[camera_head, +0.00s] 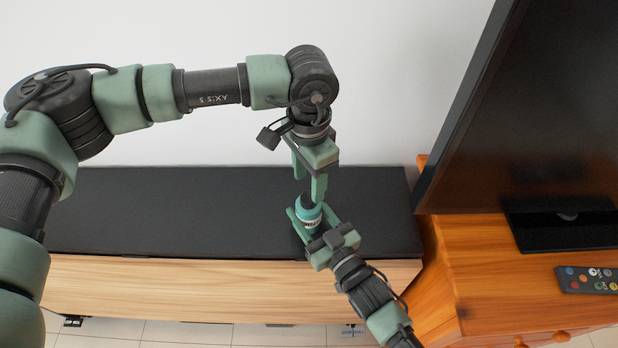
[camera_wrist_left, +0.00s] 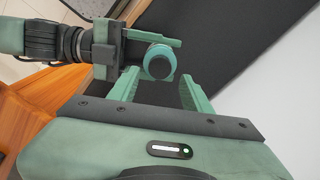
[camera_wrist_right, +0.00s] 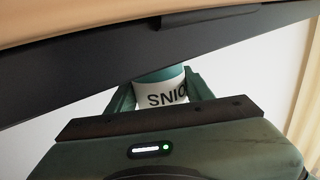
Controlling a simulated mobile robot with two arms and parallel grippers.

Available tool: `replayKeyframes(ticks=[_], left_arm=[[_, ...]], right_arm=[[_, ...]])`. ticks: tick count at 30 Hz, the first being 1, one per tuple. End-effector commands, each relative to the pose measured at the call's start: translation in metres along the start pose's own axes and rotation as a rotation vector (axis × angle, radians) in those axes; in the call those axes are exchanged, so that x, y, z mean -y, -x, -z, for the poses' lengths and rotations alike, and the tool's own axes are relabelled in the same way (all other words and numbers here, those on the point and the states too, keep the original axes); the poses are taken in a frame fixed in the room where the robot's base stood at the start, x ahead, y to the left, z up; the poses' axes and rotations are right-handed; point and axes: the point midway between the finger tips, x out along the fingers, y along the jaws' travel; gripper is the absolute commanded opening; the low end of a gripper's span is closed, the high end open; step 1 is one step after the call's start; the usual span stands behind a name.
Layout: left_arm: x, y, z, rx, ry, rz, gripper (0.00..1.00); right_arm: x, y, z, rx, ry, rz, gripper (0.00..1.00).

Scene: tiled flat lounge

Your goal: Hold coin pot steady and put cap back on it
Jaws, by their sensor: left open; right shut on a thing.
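The coin pot (camera_head: 311,219), teal and white with dark lettering, is upright over the black-topped cabinet. My right gripper (camera_head: 310,214) is shut on its sides. The lettered side shows between its fingers in the right wrist view (camera_wrist_right: 168,93). A dark round piece (camera_head: 307,201), which looks like the cap, is at the pot's top; it also shows in the left wrist view (camera_wrist_left: 159,67). I cannot tell if it is fully seated. My left gripper (camera_head: 309,182) points down just above the pot, open, its fingers apart on either side of the top.
The long cabinet (camera_head: 180,210) has a bare black top against a white wall. A wooden stand (camera_head: 470,270) at the right holds a large dark screen (camera_head: 540,110) and a remote (camera_head: 590,280). The cabinet top left of the pot is clear.

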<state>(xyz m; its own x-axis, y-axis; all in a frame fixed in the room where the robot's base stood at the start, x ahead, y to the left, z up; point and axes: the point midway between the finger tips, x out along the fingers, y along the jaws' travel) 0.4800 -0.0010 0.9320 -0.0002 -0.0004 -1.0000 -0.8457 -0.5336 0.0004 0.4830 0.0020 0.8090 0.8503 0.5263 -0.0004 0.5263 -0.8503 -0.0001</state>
Motion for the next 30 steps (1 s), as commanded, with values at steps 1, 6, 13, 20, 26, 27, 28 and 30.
replayKeyframes(ticks=[1, 6, 13, 20, 26, 27, 28, 30], left_arm=[[0.000, 0.000, 0.000, 0.000, 0.015, 0.000, 0.49], [0.000, 0.002, 0.000, 0.000, 0.196, 0.000, 0.49], [-0.001, 0.006, 0.000, 0.000, 0.686, -0.001, 0.49], [-0.001, 0.011, 0.000, 0.001, 1.209, -0.001, 0.49], [-0.001, 0.016, 0.000, 0.001, 1.664, -0.001, 0.49], [-0.001, 0.017, 0.000, 0.001, 1.755, -0.001, 0.49], [-0.001, 0.017, 0.000, 0.001, 1.823, 0.000, 0.49], [-0.001, 0.019, 0.000, 0.001, 1.982, 0.000, 0.49]], right_arm=[[0.000, 0.000, 0.000, 0.000, 0.000, 0.000, 0.00], [0.000, 0.000, 0.000, 0.000, 0.000, 0.000, 0.00], [0.000, 0.000, 0.000, 0.000, 0.000, 0.000, 0.00], [0.000, 0.000, 0.000, 0.000, 0.000, 0.000, 0.00], [0.000, 0.000, 0.000, 0.000, 0.000, 0.000, 0.00], [0.000, 0.000, 0.000, 0.000, 0.000, 0.000, 0.00], [0.000, 0.000, 0.000, 0.000, 0.000, 0.000, 0.00], [0.000, 0.000, 0.000, 0.000, 0.000, 0.000, 0.00]])
